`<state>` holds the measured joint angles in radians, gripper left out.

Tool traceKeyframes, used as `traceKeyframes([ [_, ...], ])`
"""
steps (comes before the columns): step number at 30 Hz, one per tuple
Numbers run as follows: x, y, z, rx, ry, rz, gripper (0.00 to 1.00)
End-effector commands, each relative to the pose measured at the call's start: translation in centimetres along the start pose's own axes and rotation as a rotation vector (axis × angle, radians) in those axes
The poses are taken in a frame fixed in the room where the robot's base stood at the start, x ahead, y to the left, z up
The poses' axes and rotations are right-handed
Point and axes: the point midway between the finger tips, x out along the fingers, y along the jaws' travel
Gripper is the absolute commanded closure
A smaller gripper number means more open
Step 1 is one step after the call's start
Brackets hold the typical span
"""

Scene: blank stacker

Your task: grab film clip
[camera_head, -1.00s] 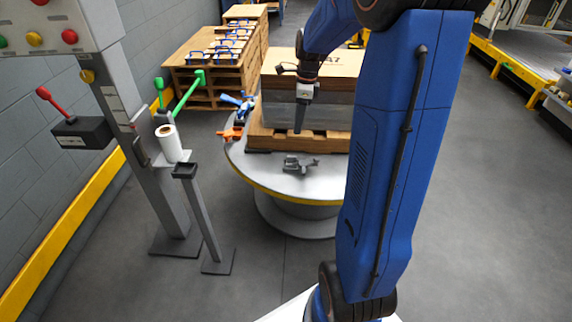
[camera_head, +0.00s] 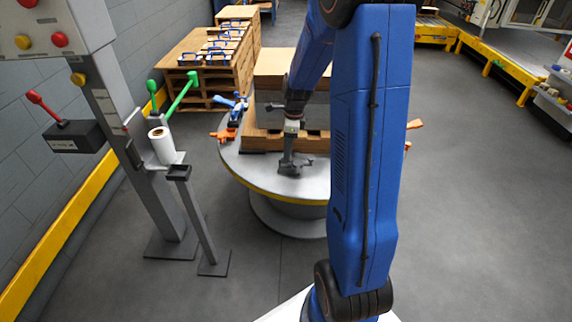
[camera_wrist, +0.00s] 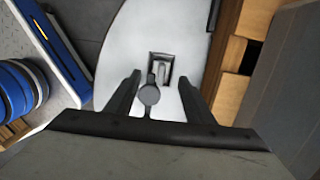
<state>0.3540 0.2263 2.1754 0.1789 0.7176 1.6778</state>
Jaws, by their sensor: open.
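The film clip, a small dark grey piece, lies on the round white turntable (camera_head: 245,170). In the wrist view the film clip (camera_wrist: 150,94) shows a round end and a square frame, between and just beyond my two open fingers. My gripper (camera_wrist: 158,90) is open, with one finger on each side of the clip's round end. In the head view my gripper (camera_head: 289,160) points down right at the film clip (camera_head: 296,166) and partly covers it. I cannot tell whether the fingers touch the clip.
A wooden pallet (camera_head: 262,139) with boxed goods stands on the turntable close behind my gripper. Blue and orange clamps (camera_head: 226,134) sit at its left. A grey post with a white film roll (camera_head: 162,145) and a green lever (camera_head: 183,93) stands at left.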

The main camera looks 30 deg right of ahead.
Motion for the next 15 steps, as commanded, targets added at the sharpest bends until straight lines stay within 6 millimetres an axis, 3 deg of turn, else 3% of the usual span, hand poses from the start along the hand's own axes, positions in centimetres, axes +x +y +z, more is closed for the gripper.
traceKeyframes([
  [9,4.1,-0.2,0.0,0.0,0.001,0.004,0.52],
  [15,4.6,-0.2,0.0,-0.001,0.0,0.0,0.52],
])
